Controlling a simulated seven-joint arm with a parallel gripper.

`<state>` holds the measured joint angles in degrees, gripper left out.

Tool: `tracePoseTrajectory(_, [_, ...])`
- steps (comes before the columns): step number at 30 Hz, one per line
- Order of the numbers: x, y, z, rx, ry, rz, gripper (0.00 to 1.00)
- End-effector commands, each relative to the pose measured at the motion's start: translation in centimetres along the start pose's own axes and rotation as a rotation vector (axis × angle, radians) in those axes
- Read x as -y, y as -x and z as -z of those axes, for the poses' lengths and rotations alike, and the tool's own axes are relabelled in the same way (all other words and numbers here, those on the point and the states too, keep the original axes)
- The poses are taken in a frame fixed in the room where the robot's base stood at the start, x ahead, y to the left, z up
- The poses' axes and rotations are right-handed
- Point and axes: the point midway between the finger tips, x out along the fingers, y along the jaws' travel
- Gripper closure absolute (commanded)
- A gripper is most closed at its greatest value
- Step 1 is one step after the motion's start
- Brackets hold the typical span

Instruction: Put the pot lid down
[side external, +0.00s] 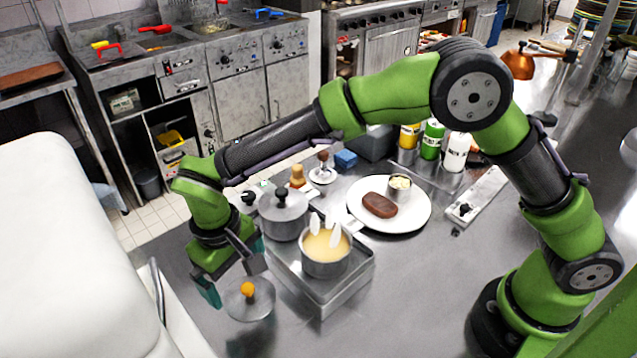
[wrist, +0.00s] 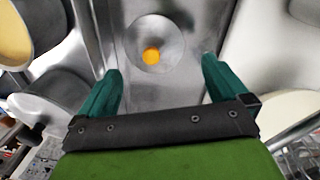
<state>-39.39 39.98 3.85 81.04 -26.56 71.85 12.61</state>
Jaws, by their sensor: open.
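The pot lid (side external: 240,308) is a round grey metal disc with an orange knob (side external: 248,289). It appears to lie flat, knob up, on the bare steel counter near its front left edge. In the wrist view the lid (wrist: 165,35) shows beyond my fingertips, its orange knob (wrist: 152,56) between the two finger lines. My gripper (side external: 234,278) is open above and beside the lid. In the wrist view its teal fingers (wrist: 160,65) are spread wide with nothing between them, apart from the knob.
An open pot of yellow soup (side external: 325,268) stands on a steel burner unit (side external: 318,294) right of the lid. A covered pot (side external: 284,222) stands behind it. A white plate (side external: 415,217) with meat is farther back. A white rounded body (side external: 70,240) borders the left.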

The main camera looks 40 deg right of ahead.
Motion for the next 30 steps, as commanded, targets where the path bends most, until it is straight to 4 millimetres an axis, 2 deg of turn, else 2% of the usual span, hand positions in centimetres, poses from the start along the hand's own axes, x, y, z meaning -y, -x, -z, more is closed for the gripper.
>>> tracePoseTrajectory(3, [0.0,2.6,0.1,-0.005,0.000,0.002,0.00])
tracePoseTrajectory(10, [-0.1,5.2,0.0,-0.002,0.001,0.000,0.00])
tracePoseTrajectory(14, [-1.8,7.0,-0.1,-0.019,-0.023,0.019,0.00])
tracePoseTrajectory(17, [-5.1,9.6,-0.6,-0.059,-0.070,0.059,0.00])
tracePoseTrajectory(20, [-9.7,12.6,-2.2,-0.119,-0.138,0.110,0.00])
tracePoseTrajectory(24, [-15.8,15.7,-5.9,-0.222,-0.244,0.176,0.00])
tracePoseTrajectory(27, [-19.3,17.0,-9.2,-0.303,-0.324,0.215,0.00])
tracePoseTrajectory(30, [-22.1,17.5,-12.6,-0.390,-0.403,0.244,0.00])
